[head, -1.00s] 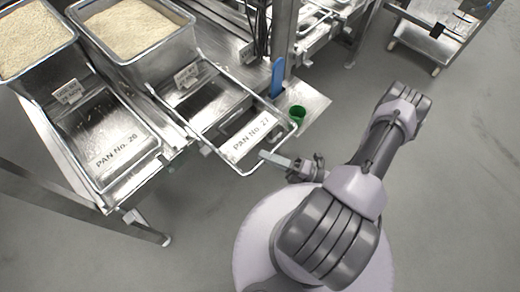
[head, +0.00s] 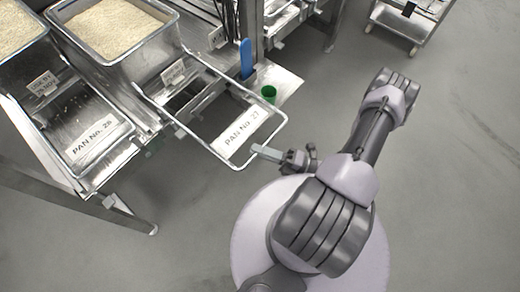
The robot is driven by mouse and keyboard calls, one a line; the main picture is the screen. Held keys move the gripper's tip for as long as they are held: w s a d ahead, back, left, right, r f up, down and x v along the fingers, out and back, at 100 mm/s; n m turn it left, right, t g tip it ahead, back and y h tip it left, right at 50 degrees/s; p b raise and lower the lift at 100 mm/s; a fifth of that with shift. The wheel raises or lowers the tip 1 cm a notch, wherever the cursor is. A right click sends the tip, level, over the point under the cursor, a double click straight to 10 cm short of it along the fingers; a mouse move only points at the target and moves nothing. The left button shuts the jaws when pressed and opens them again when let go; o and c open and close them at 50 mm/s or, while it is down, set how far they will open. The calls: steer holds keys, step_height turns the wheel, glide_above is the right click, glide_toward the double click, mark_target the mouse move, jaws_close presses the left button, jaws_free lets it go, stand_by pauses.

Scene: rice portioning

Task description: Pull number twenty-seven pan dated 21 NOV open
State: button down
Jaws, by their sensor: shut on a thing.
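The number twenty-seven pan (head: 97,60) is a steel pan of rice at the upper left. A small card (head: 172,72) stands before it; its date is too small to read. In front, a wire pull frame (head: 279,131) carries a plate marked PAN No. 27 (head: 241,131) and juts out past the bench edge. My gripper (head: 258,150) is shut on the frame's front bar, near its right corner. The fingertips partly hide the bar at the contact.
Pan 26's label plate (head: 93,146) and its rice pan (head: 14,30) stand to the left. A green cup (head: 268,93) and a blue upright piece (head: 246,58) are close to the frame's right side. Open grey floor (head: 440,170) lies right; a cart (head: 407,22) stands far back.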

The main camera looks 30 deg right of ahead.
steer(key=c, duration=1.4)
jaws_free()
steer(key=p+v, duration=0.1)
steer(key=v, duration=1.6)
steer(key=shift+s+d+p, duration=0.15)
steer(key=shift+s+p, duration=0.05)
steer(key=shift+p, duration=0.1)
steer(key=shift+f, duration=0.1)
